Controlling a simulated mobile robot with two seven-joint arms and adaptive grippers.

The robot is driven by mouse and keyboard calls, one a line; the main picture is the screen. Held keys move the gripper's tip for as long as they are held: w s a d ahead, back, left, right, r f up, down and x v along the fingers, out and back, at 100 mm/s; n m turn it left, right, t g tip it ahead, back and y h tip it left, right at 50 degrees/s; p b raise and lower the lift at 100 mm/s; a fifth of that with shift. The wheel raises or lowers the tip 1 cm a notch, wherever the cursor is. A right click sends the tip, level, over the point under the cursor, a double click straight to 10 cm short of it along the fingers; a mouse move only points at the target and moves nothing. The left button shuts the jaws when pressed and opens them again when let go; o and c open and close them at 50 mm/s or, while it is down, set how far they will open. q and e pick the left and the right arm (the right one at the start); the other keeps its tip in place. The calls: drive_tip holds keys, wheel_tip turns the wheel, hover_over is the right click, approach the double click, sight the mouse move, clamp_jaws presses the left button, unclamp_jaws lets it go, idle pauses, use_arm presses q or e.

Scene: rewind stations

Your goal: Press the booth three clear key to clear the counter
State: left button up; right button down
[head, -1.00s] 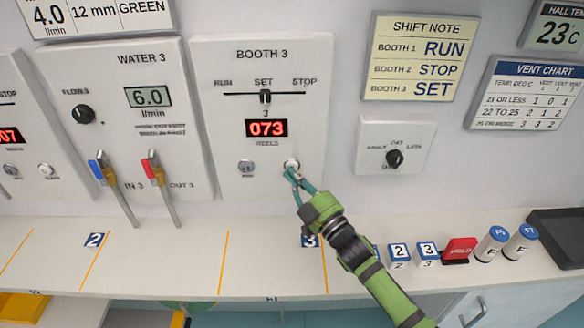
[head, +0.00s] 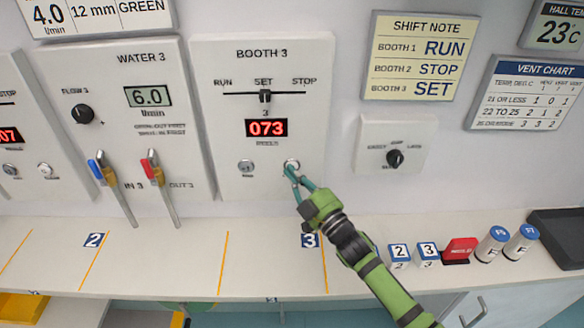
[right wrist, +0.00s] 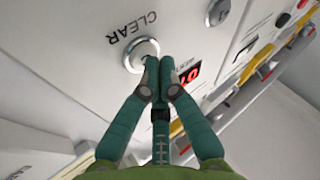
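The Booth 3 panel (head: 225,110) is on the wall, with a red counter display (head: 266,128) reading 073 REELS. Its slider (head: 265,96) stands at SET. The clear key (head: 291,163) is a round silver button at the panel's lower right; it also shows under the word CLEAR in the right wrist view (right wrist: 140,54). My right gripper (head: 289,172) is shut and empty, its fingertips together at the lower edge of the key. In the right wrist view the fingertips (right wrist: 158,62) overlap the key's rim; I cannot tell whether they touch it. My left gripper is not in view.
Another silver key (head: 246,167) is left of the clear key. The Water 3 panel (head: 150,85) with blue and red levers is further left. The counter (head: 180,255) below holds numbered blocks (head: 398,253), a red block (head: 460,250) and two cylinders (head: 492,243) at the right.

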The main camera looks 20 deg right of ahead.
idle(0.5)
drive_tip(key=shift+s+r+p, duration=0.1)
drive_tip(key=shift+s+p, duration=0.2)
drive_tip(key=shift+s+a, duration=0.15)
drive_tip(key=shift+s, duration=0.25)
drive_tip(key=s+p, duration=0.1)
drive_tip(key=s, duration=0.1)
drive_tip(key=s+a+p, duration=0.1)
drive_tip(key=s, duration=0.1)
drive_tip(key=shift+s+a, duration=0.2)
drive_tip(key=shift+s, duration=0.2)
idle(0.5)
